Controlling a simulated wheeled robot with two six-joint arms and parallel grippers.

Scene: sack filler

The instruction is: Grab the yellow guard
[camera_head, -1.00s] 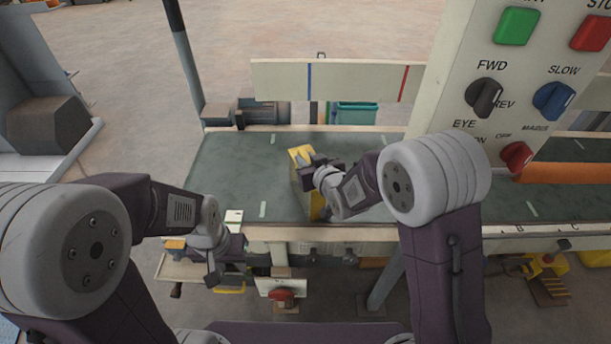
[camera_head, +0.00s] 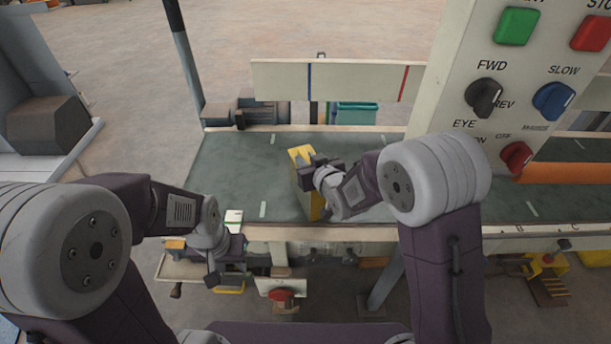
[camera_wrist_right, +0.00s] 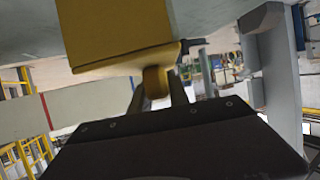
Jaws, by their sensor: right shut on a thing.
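The yellow guard (camera_head: 302,154) stands on the green belt near its front edge, left of my right gripper. In the right wrist view the yellow guard (camera_wrist_right: 120,30) fills the upper middle, with a small yellow knob below it. My right gripper (camera_head: 312,166) is at the guard's upper part. In the right wrist view its fingers (camera_wrist_right: 160,88) are shut on that knob. My left gripper (camera_head: 213,272) hangs low at the front left, below the belt edge and away from the guard. Whether its fingers are open or shut is not clear.
A control panel with a green button (camera_head: 516,27), a red button and several knobs stands at the right. A white back rail (camera_head: 345,80) runs behind the belt (camera_head: 235,165). A small red knob (camera_head: 282,294) sits below the front edge. The belt's left part is clear.

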